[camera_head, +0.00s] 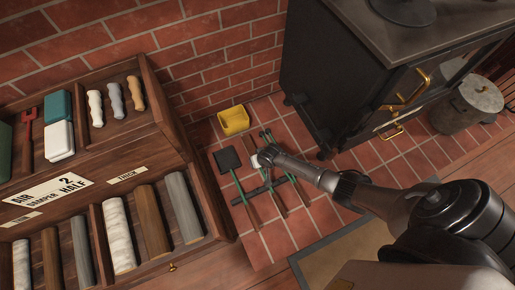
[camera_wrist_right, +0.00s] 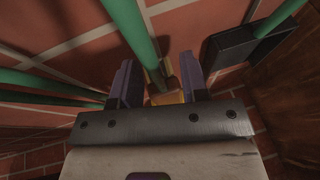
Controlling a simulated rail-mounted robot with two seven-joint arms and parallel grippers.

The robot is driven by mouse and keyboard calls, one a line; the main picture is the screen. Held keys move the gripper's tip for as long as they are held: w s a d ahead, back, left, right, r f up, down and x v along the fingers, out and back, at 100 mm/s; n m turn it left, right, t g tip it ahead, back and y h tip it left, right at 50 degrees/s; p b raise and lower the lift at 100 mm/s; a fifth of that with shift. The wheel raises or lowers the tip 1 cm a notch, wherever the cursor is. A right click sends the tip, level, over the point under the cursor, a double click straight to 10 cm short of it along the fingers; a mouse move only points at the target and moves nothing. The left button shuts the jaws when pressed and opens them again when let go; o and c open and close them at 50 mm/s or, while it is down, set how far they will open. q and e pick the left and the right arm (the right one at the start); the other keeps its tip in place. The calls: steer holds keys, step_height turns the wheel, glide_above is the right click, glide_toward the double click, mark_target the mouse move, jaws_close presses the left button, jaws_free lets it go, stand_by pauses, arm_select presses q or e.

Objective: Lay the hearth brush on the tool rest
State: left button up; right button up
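The hearth tools lie on the red tiles, with green handles. The black tool rest (camera_head: 246,196) is a low bar under the handles. A tool with a brown head (camera_head: 249,144), possibly the hearth brush, lies between the black shovel (camera_head: 227,158) and another tool (camera_head: 300,190); my arm partly covers them. My right gripper (camera_head: 266,155) is low over the tools' upper ends. In the right wrist view, my right gripper (camera_wrist_right: 158,82) has its fingers apart, with a green handle (camera_wrist_right: 137,35) running between them and a yellowish part below. I see no clear grip. My left gripper is out of view.
A yellow box (camera_head: 233,120) stands by the brick wall. A wooden rack (camera_head: 210,195) with cylinders stands left. Bare tiles lie below the tools.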

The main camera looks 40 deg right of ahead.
steer(key=shift+s, duration=0.1)
steer(key=shift+r+p, duration=0.3)
steer(key=shift+r, duration=0.05)
steer(key=p+v, duration=0.6)
steer(key=v, duration=0.7)
steer(key=shift+p, duration=0.4)
